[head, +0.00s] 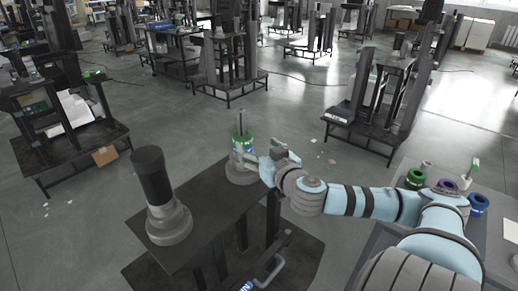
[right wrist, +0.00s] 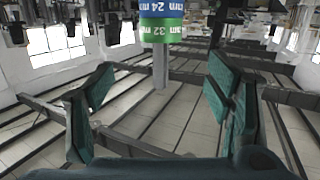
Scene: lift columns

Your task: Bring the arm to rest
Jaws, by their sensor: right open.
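My right arm reaches in from the lower right in the head view. Its gripper (head: 268,163) is just right of a peg with stacked rings (head: 242,150), green on top, on a grey round base. In the right wrist view the jaws (right wrist: 165,100) are open with nothing between them. The ring stack (right wrist: 161,22) shows beyond them at the top edge, a green "32 mm" band and a blue "24 mm" band, with the bare grey peg (right wrist: 160,65) below. Whether a finger touches the stack cannot be told. My left gripper is not in view.
A black cylinder on a grey stepped base (head: 168,220) stands at the left of the dark bench (head: 205,212). On the grey table at right are a green ring (head: 415,178), a purple ring (head: 447,186) and a blue ring (head: 478,204). Open floor lies behind the bench.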

